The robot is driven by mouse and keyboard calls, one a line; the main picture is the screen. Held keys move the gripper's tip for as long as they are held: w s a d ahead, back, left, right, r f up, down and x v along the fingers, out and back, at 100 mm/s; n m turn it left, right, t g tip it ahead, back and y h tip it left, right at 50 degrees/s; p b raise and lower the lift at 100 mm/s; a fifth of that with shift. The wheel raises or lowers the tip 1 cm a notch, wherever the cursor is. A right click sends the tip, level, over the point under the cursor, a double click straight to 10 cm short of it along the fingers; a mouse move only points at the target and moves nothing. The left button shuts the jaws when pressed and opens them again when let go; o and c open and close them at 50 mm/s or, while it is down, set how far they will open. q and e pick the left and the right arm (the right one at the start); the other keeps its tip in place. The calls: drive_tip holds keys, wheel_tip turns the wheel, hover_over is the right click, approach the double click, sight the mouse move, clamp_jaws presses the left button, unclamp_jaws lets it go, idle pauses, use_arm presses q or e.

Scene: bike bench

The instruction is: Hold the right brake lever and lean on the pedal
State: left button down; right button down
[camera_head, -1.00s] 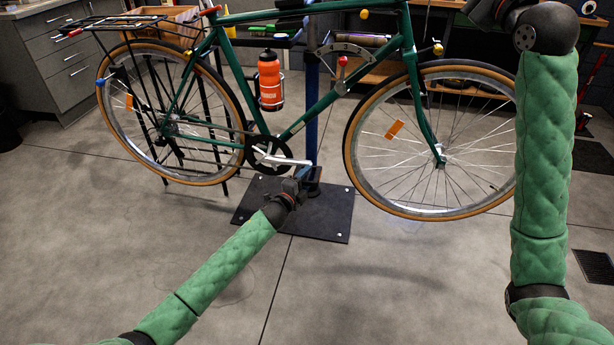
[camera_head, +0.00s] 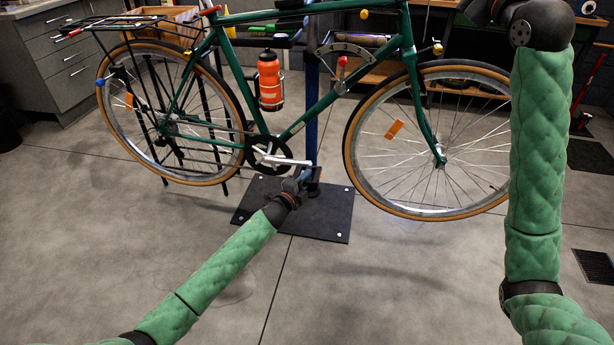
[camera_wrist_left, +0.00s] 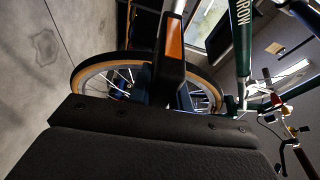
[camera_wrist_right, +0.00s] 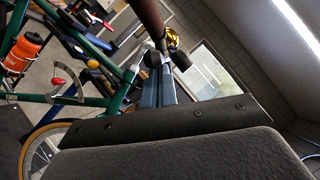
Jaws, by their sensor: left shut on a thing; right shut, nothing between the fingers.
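The green bicycle (camera_head: 310,105) is held on a stand. My left gripper (camera_head: 302,176) is low by the silver crank arm (camera_head: 286,161). In the left wrist view my left fingers (camera_wrist_left: 172,82) are shut on the dark pedal, whose orange reflector (camera_wrist_left: 175,38) shows just past them. My right arm rises at the right, and its gripper is cut off by the top edge of the head view. In the right wrist view my right fingers (camera_wrist_right: 165,85) are shut and empty, close to a brown handlebar grip (camera_wrist_right: 150,18). I cannot clearly make out the right brake lever.
The stand's black base plate (camera_head: 325,215) lies on the floor below the crank. An orange bottle (camera_head: 269,80) sits on the frame. The front wheel (camera_head: 430,140) is right of the pedal. Grey drawers (camera_head: 60,60) stand at the back left. The floor in front is clear.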

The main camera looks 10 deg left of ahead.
drive_tip(key=shift+a+r, duration=0.4)
drive_tip(key=shift+a, duration=0.3)
drive_tip(key=shift+a+r, duration=0.35)
drive_tip(key=shift+a, duration=0.3)
use_arm(q)
drive_tip(key=shift+f, duration=0.35)
use_arm(e)
drive_tip(key=shift+s, duration=0.1)
use_arm(q)
drive_tip(key=shift+s+f, duration=0.1)
use_arm(e)
drive_tip(key=shift+r, duration=0.1)
use_arm(q)
drive_tip(key=c, duration=1)
unclamp_jaws()
use_arm(e)
drive_tip(key=shift+d, duration=0.15)
use_arm(q)
drive_tip(key=shift+a, duration=0.1)
drive_tip(key=shift+r, duration=0.2)
use_arm(e)
drive_tip(key=d+f, duration=0.3)
drive_tip(key=d, duration=0.2)
drive_tip(key=shift+d+f, duration=0.35)
drive_tip(key=shift+d, duration=0.05)
